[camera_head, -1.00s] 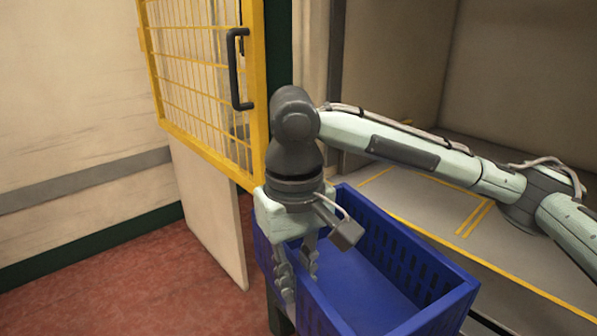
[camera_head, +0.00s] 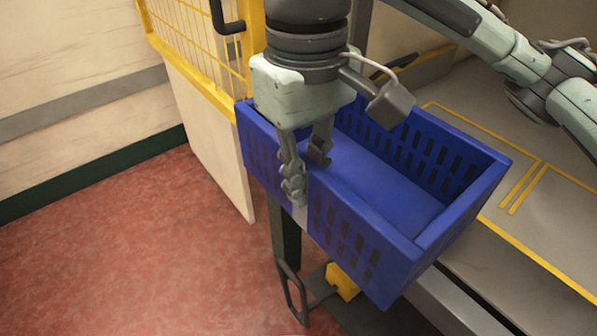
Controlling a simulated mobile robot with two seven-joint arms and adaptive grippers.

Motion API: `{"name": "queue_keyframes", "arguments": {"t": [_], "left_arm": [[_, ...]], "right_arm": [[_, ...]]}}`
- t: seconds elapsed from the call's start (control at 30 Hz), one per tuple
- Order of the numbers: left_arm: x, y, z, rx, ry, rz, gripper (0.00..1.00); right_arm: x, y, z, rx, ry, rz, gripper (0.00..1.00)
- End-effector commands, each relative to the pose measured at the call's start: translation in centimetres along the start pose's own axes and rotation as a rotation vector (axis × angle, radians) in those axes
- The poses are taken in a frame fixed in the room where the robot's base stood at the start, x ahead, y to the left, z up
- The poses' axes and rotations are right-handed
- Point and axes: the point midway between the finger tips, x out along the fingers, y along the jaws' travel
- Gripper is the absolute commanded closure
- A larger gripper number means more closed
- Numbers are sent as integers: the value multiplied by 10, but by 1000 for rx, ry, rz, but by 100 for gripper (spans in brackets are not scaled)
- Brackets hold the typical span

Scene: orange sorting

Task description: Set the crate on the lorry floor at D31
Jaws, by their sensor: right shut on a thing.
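The blue crate (camera_head: 348,232) is in the middle of the head view, empty as far as I see, with slotted walls. My right gripper (camera_head: 306,178) points down and is shut on the crate's near left wall, one finger outside and one inside. The crate is held in front of the lorry floor (camera_head: 477,119), partly overlapping its edge in the picture. The floor is grey with yellow lines marking bays; no label D31 is readable. My left gripper is not in view.
A yellow mesh gate (camera_head: 192,45) with a dark handle stands at the left, close to the crate. A pale panel (camera_head: 208,140) hangs below it. A yellow block (camera_head: 342,281) and a dark metal loop (camera_head: 292,290) show under the crate. Red floor is clear at left.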

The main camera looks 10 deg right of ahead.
Motion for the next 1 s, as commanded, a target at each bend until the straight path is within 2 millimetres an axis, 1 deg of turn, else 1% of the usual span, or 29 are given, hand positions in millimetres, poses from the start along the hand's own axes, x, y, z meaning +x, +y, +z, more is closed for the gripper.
{"name": "queue_keyframes", "arguments": {"t": [0.13,0.37,0.53,0.8,1.0], "left_arm": [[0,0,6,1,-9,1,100],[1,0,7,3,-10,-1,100],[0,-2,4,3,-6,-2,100],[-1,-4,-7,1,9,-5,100],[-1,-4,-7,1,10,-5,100]], "right_arm": [[2,18,0,5,0,2,100],[4,45,0,6,1,0,100],[6,65,0,6,0,0,100],[9,96,0,5,-1,1,100],[11,120,0,5,1,1,100]]}}
